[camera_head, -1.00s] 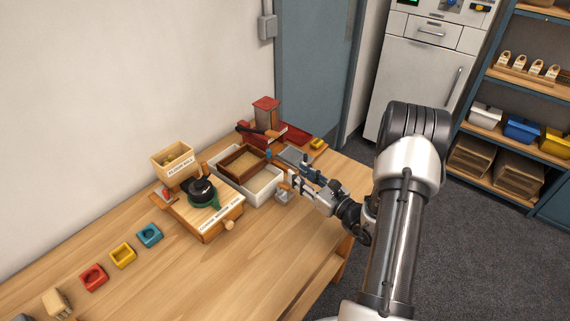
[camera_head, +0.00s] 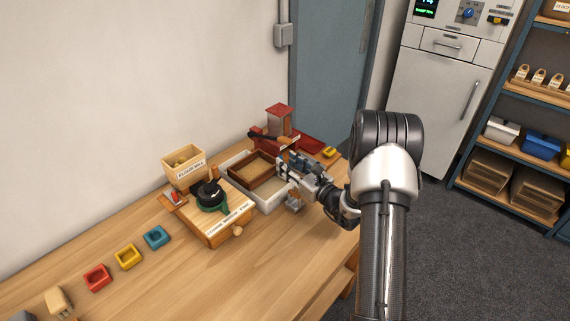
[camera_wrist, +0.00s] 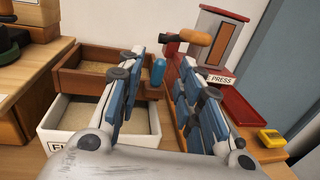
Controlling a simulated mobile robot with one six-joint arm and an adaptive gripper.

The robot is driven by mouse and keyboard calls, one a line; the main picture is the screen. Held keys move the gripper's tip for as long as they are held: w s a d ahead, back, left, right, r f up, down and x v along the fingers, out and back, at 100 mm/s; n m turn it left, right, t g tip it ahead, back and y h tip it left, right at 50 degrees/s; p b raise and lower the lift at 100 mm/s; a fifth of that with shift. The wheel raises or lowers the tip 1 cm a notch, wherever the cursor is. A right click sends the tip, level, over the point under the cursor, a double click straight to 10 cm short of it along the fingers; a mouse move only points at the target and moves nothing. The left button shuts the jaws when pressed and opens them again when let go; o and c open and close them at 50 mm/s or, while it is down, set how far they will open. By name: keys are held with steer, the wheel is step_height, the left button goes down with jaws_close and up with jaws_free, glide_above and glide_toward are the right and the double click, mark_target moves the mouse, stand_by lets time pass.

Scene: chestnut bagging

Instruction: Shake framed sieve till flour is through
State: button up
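The framed sieve (camera_head: 240,183) is a brown wooden frame with pale flour inside. It sits over the rear part of a white tray (camera_head: 267,209). In the wrist view the sieve (camera_wrist: 82,83) is at upper left, with a blue upright handle (camera_wrist: 158,70) at its right end. The tray (camera_wrist: 60,150) below it holds pale flour and has a partly hidden label. My gripper (camera_head: 281,172) is at the sieve's right end. In the wrist view my gripper (camera_wrist: 163,57) is open, its fingers on either side of the blue handle with gaps visible.
The red press (camera_head: 278,125) stands behind the sieve, with a dark and orange lever (camera_wrist: 188,38). A yellow block (camera_wrist: 270,138) lies at right. The wooden flour mill (camera_head: 212,215) is left of the tray, and several coloured cups (camera_head: 128,256) sit further left. The front of the table is clear.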

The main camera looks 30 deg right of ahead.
steer(key=shift+w+a, duration=0.2)
steer(key=shift+w, duration=0.95)
steer(key=shift+c, duration=0.5)
jaws_close()
